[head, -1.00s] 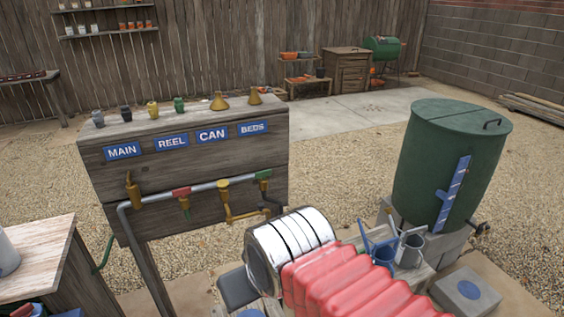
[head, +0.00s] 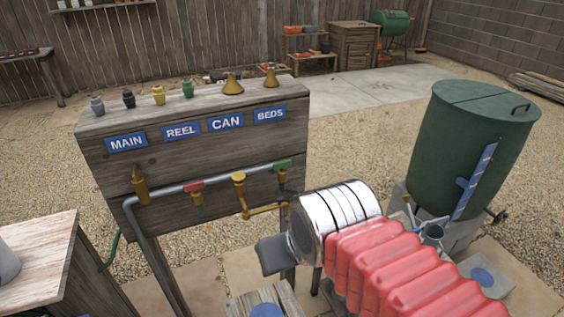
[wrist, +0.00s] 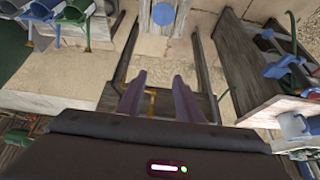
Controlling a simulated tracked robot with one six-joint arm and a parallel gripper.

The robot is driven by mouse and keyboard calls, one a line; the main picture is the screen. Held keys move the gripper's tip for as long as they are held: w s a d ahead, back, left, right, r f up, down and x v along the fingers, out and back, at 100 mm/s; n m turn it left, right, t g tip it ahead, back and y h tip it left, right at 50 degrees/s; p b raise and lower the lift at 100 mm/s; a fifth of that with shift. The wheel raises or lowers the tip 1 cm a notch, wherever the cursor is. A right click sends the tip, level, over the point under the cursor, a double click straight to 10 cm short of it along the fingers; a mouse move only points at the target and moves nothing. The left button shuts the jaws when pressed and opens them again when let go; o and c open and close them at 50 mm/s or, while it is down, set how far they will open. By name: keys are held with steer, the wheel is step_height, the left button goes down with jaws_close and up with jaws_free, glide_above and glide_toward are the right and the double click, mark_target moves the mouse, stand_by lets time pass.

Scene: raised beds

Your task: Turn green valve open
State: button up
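The green valve handle (head: 282,164) sits at the right end of the silver pipe, under the BEDS sign (head: 270,114). It appears to lie along the line of the pipe, with a brass outlet below it. My gripper is mostly hidden behind my arm in the head view; a dark part of it (head: 272,253) shows below and in front of the valve panel, apart from the valve. In the wrist view my gripper (wrist: 160,78) has its two fingers spread, and I see nothing held. I cannot make out the green valve in the wrist view.
A red valve handle (head: 194,186) and a brass fitting (head: 239,182) share the pipe (head: 168,190). Small pots and brass funnels stand on the panel's top (head: 150,118). A green barrel (head: 475,150) is at right; a wooden table (head: 35,250) is at left. Gravel lies behind.

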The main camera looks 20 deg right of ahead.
steer(key=shift+o, duration=0.6)
steer(key=shift+w+d, duration=0.1)
steer(key=shift+w, duration=0.05)
steer(key=o, duration=0.7)
steer(key=w+d+t+h, duration=0.1)
steer(key=w+d, duration=0.3)
steer(key=w, duration=0.1)
steer(key=w+d+m+t+h, duration=0.1)
steer(key=w+d+t, duration=0.1)
steer(key=w+d, duration=0.2)
steer(key=w+d+r+t+h, duration=0.1)
steer(key=w+d, duration=0.3)
steer(key=w, duration=0.2)
steer(key=shift+w+d+r+m, duration=0.1)
steer(key=shift+d+m, duration=0.2)
steer(key=shift+d, duration=0.05)
steer(key=shift+c, duration=0.2)
steer(key=n+t+y, duration=0.2)
steer(key=t+y, duration=0.1)
steer(key=t, duration=0.1)
glide_toward(283, 162)
steer(key=shift+v, duration=1.7)
steer(key=shift+a, duration=0.1)
steer(key=shift+x, duration=6.9)
